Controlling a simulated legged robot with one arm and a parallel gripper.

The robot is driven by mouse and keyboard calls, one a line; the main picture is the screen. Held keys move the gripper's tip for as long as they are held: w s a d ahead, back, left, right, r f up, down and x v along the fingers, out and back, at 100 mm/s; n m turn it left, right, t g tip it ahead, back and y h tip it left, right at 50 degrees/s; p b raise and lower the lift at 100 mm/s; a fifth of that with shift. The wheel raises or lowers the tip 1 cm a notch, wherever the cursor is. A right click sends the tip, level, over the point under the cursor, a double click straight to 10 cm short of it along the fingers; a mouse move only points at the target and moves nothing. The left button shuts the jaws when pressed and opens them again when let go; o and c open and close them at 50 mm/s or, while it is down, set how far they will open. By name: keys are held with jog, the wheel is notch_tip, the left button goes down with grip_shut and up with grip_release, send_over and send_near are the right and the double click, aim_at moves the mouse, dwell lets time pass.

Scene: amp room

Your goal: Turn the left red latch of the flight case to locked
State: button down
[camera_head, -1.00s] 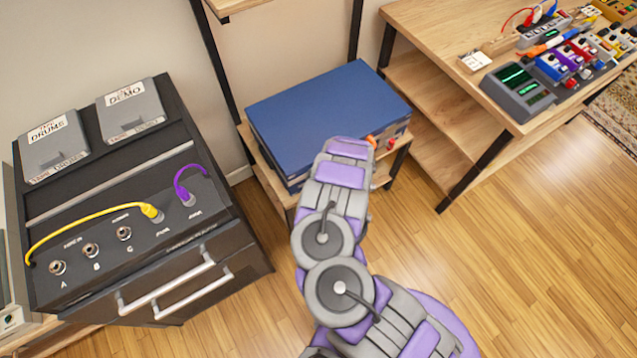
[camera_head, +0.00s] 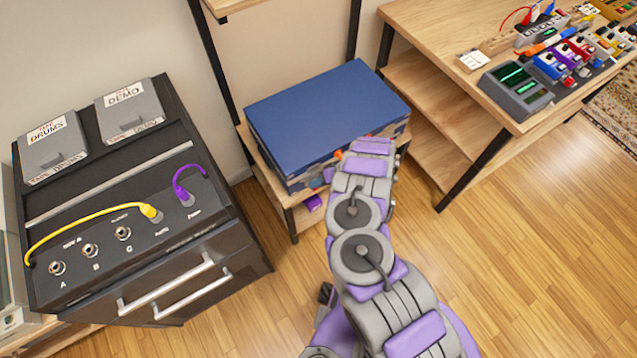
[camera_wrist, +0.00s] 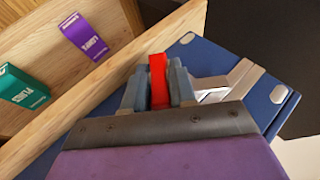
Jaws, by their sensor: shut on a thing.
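The flight case (camera_head: 325,105) is a closed blue box on a low wooden shelf. A small orange-red part (camera_head: 338,155) shows at its front, just left of my arm. In the wrist view, my gripper (camera_wrist: 159,88) has its grey fingers on both sides of a red latch (camera_wrist: 158,72) and is shut on it. The blue case (camera_wrist: 213,60) lies behind and to the right of the fingers. The latch stands roughly upright in that view. My arm hides most of the case's front right in the head view, so the other latch cannot be made out.
A black amp unit (camera_head: 150,225) with cables stands at left. A wooden desk (camera_head: 430,20) with pedals stands at right. Floor in front is clear.

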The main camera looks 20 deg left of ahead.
jog(key=shift+w+r, duration=0.1)
jog(key=shift+w, duration=0.2)
jog(key=c, duration=1.2)
grip_release()
jog(key=shift+o, duration=1.2)
jog(key=shift+s, duration=0.1)
jog(key=p+v, duration=0.4)
jog(key=v, duration=1.3)
jog(key=shift+p, duration=0.3)
jog(key=shift+d, duration=0.1)
